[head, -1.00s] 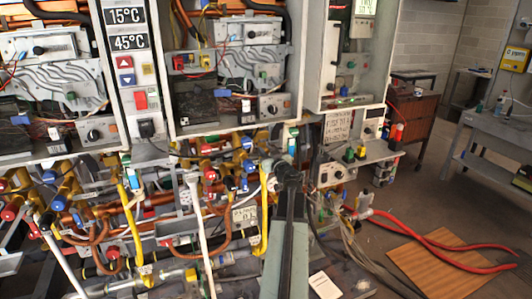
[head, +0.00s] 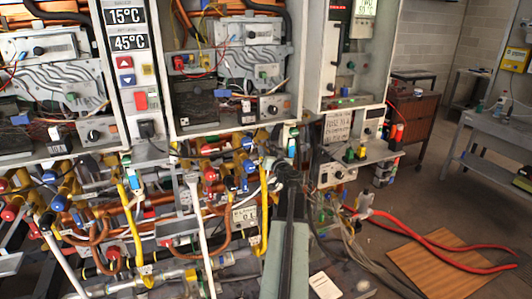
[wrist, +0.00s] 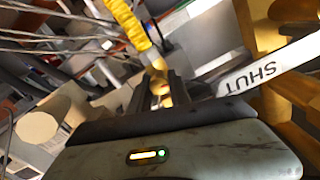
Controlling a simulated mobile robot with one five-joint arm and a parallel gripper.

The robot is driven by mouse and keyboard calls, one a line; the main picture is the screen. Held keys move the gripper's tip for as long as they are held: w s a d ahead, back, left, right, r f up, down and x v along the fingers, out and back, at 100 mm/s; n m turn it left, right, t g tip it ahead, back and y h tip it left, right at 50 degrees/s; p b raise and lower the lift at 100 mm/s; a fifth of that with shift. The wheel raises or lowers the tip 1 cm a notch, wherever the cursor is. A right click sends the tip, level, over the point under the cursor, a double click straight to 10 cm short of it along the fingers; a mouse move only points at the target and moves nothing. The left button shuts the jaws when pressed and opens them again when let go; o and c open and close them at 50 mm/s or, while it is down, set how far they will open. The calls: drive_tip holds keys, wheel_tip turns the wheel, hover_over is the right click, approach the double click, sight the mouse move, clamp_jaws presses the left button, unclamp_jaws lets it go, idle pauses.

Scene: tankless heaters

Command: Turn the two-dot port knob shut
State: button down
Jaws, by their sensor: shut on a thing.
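My gripper (wrist: 163,92) is shut on a small brass-coloured part (wrist: 159,76) in the wrist view. I take it for the port knob, but its dots cannot be seen and the fingers hide most of it. A white strip lettered SHUT (wrist: 256,76) runs just right of the fingers. A yellow corrugated hose (wrist: 128,20) comes down to just above them. In the head view my gripper (head: 272,178) reaches among the pipes below the middle heater cabinet, and my own arm hides what it holds.
Brass fittings with red knobs (head: 210,174) and blue knobs (head: 247,166) crowd the left. A yellow hose (head: 263,220) and white pipe (head: 203,240) hang close by. Loose cables (head: 350,240) lie right of my arm. The floor (head: 445,215) farther right is mostly open.

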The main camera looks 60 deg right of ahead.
drive_tip(key=shift+w, duration=0.1)
drive_tip(key=c, duration=1.2)
unclamp_jaws()
drive_tip(key=shift+a, duration=0.1)
drive_tip(key=v, duration=0.7)
drive_tip(key=shift+s+a, duration=0.2)
drive_tip(key=shift+s, duration=0.05)
